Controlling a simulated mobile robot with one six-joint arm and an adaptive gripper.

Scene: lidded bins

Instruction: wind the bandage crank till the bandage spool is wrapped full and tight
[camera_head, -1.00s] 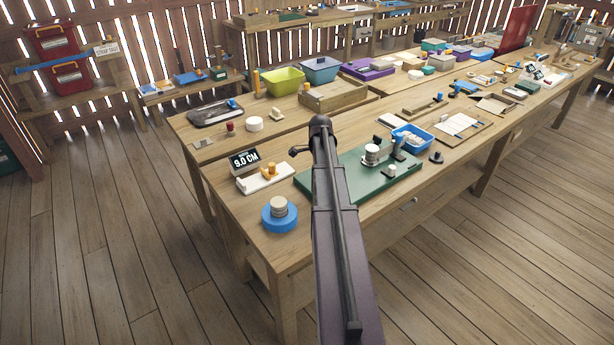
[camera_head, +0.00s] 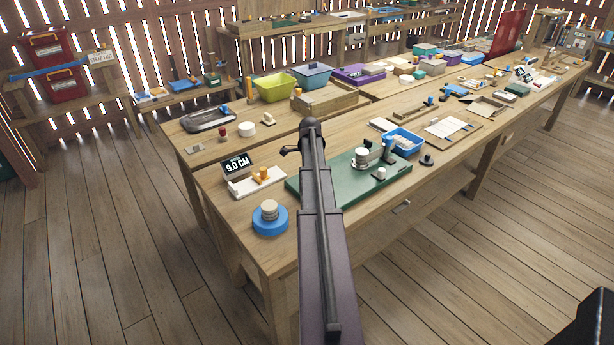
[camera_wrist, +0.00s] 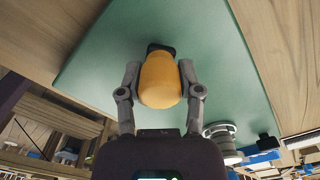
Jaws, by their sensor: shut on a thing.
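In the wrist view my gripper (camera_wrist: 160,75) is shut on a yellow-orange rounded knob (camera_wrist: 160,82), one finger on each side, above the green board (camera_wrist: 105,60). I take the knob to be the crank handle; a dark piece shows at its far end. The white spool (camera_wrist: 222,135) is on the board at lower right of that view. In the head view the spool (camera_head: 361,158) stands on the green board (camera_head: 312,188), beside a dark upright. My arm hides the gripper, knob and part of the board there. How full or tight the winding is cannot be told.
A display reading 9.0 CM (camera_head: 236,164) and a white block with an orange piece (camera_head: 256,182) lie left of the board. A blue round base (camera_head: 270,222) is at the table's near corner. A blue bin (camera_head: 404,140) stands right behind the board.

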